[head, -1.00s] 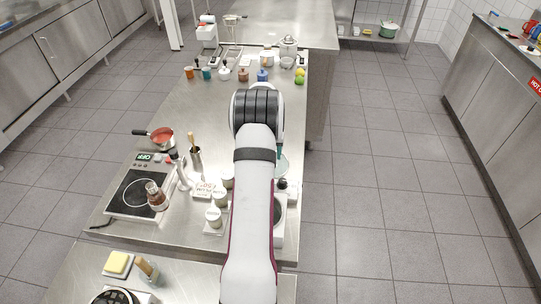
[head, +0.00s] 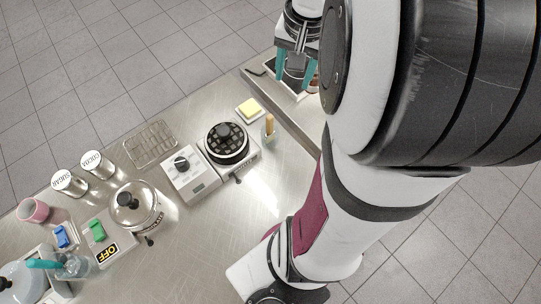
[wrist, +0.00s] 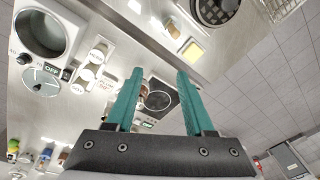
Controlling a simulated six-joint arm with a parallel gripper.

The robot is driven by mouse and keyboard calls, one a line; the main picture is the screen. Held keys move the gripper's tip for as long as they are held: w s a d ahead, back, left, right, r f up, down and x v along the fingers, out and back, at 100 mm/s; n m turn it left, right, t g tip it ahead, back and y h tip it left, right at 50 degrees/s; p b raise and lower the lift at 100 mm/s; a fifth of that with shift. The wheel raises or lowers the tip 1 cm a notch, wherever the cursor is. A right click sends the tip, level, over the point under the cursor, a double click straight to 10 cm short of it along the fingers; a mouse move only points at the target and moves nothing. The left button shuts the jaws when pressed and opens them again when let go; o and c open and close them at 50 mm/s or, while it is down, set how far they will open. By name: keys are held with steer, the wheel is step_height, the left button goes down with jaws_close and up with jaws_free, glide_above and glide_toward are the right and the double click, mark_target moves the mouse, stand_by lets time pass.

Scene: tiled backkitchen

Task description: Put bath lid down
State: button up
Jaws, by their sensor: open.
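A round glass-like disc with a small knob (wrist: 40,82), which looks like the bath lid, lies on the steel counter at the left of the wrist view. Beside it stands a unit with a round open basin (wrist: 42,34), which looks like the bath. The disc and the basin appear apart. In the current head view I cannot see either one. My gripper (head: 297,72) is at the top of the head view, pointing down, its teal fingers apart. In the wrist view, my gripper (wrist: 160,88) is open and empty, with both items off to its left.
The near counter holds a lidded steel pot (head: 138,208), a black-topped hot plate (head: 226,142), a wire rack (head: 151,144), a yellow sponge (head: 249,108) and jars (head: 98,165). A dark hob (wrist: 158,101) shows beyond my fingers. Tiled floor (head: 150,60) is clear.

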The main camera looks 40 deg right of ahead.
steer(key=s+a+n, duration=0.2)
steer(key=s+a, duration=0.2)
steer(key=a, duration=0.3)
steer(key=s+a+f+n+g+y, duration=0.1)
steer(key=s+a, duration=0.3)
steer(key=a, duration=0.4)
steer(key=s+a+n+y, duration=0.1)
steer(key=s+a+n, duration=0.1)
steer(key=s+a, duration=0.2)
steer(key=a, duration=0.3)
steer(key=shift+s+a+f+n+g, duration=0.2)
steer(key=shift+a+n+g, duration=0.1)
steer(key=shift+n, duration=0.1)
